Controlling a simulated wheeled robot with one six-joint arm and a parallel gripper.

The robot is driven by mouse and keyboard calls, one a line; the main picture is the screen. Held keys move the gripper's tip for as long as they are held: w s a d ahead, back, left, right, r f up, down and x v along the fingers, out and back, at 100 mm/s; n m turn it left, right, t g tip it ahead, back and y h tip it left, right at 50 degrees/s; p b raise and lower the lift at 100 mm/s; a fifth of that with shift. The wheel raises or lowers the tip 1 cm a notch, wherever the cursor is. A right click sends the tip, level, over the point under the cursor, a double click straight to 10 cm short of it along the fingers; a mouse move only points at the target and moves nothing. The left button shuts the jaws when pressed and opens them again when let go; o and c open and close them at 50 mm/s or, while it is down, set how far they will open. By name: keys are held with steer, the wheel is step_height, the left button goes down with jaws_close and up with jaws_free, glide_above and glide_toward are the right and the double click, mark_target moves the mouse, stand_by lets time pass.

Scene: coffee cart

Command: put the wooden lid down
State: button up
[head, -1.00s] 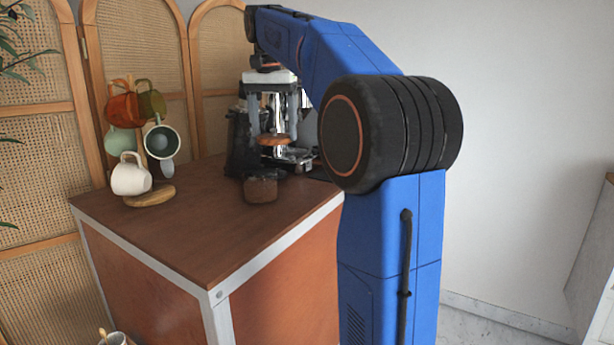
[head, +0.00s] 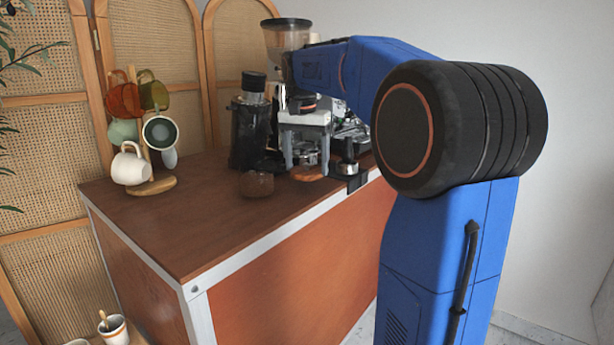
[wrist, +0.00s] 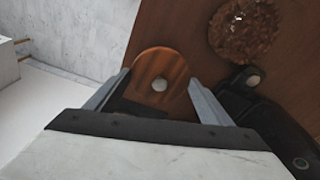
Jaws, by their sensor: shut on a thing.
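The wooden lid (head: 308,174) is a round reddish-brown disc, low over or on the counter's right part; I cannot tell if it touches the top. In the wrist view the lid (wrist: 150,66) shows a pale round knob, between the two grey fingers. My gripper (head: 306,160) points down from its white body and is shut on the lid. The glass jar (head: 257,185) stands open on the counter to the left of the lid. In the wrist view the jar (wrist: 245,30) shows brown, lumpy contents.
The brown counter top (head: 190,220) is clear at the front left. A black grinder (head: 250,125) and coffee machine stand behind. A metal-and-black tool (head: 347,168) is right of the lid at the edge. A mug tree (head: 152,187) with several mugs stands at the left.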

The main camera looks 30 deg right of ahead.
mark_target(306, 167)
steer(key=shift+f, duration=1.85)
steer(key=shift+f, duration=0.1)
steer(key=o, duration=1)
steer(key=r, duration=0.4)
steer(key=a+r, duration=0.1)
steer(key=r, duration=0.7)
steer(key=shift+s+a+r, duration=0.1)
steer(key=shift+s+a, duration=0.05)
steer(key=shift+s, duration=0.25)
